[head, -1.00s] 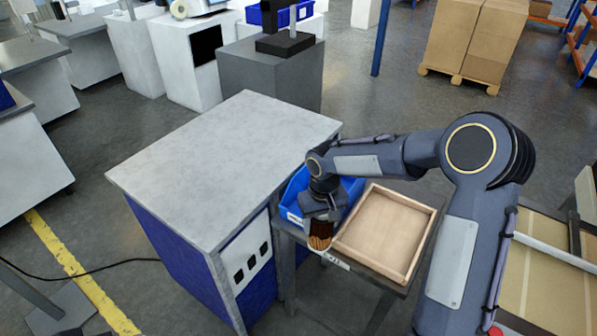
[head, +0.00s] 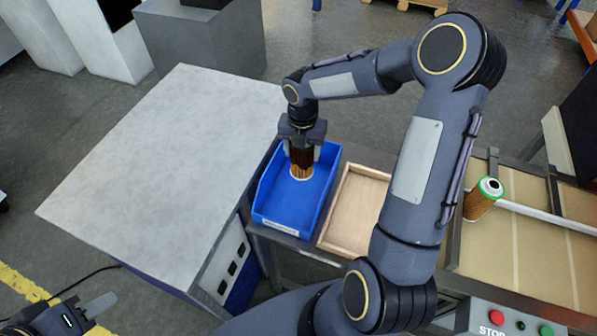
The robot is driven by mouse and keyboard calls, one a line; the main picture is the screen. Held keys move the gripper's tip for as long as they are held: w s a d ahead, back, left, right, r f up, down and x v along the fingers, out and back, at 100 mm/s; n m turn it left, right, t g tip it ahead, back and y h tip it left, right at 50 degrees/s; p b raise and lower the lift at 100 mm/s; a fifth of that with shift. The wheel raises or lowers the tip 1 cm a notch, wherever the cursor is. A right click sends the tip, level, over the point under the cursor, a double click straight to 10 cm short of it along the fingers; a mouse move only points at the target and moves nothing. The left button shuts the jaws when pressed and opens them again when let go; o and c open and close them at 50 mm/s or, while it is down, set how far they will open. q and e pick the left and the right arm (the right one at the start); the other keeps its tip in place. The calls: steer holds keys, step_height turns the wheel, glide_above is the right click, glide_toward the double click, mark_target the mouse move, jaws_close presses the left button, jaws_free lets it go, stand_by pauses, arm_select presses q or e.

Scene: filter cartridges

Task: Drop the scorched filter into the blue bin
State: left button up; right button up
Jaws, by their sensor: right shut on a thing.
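The blue bin (head: 285,207) stands on a stand beside the grey-topped cabinet. My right gripper (head: 302,150) points down over the bin, shut on the scorched filter (head: 301,167). The filter is upright, with brown pleats, a dark scorched upper part and a pale lower end. It shows against the bin's interior; I cannot tell whether its lower end touches the floor. The gripper hides its top. My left gripper (head: 103,315) is at the lower left, empty, with its fingers apart, away from the bin.
A shallow wooden tray (head: 345,222) sits right of the bin, partly hidden by my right arm. A control panel with a red STOP button (head: 496,317) is at the front. The cabinet top (head: 165,165) is clear.

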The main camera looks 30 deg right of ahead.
steer(key=shift+w+d+r+n, duration=0.15)
steer(key=shift+d+n, duration=0.3)
steer(key=shift+n, duration=0.45)
step_height(320, 180, down, 6)
steer(key=b, duration=0.4)
steer(key=o, duration=1.1)
step_height(320, 180, up, 8)
steer(key=b, duration=0.1)
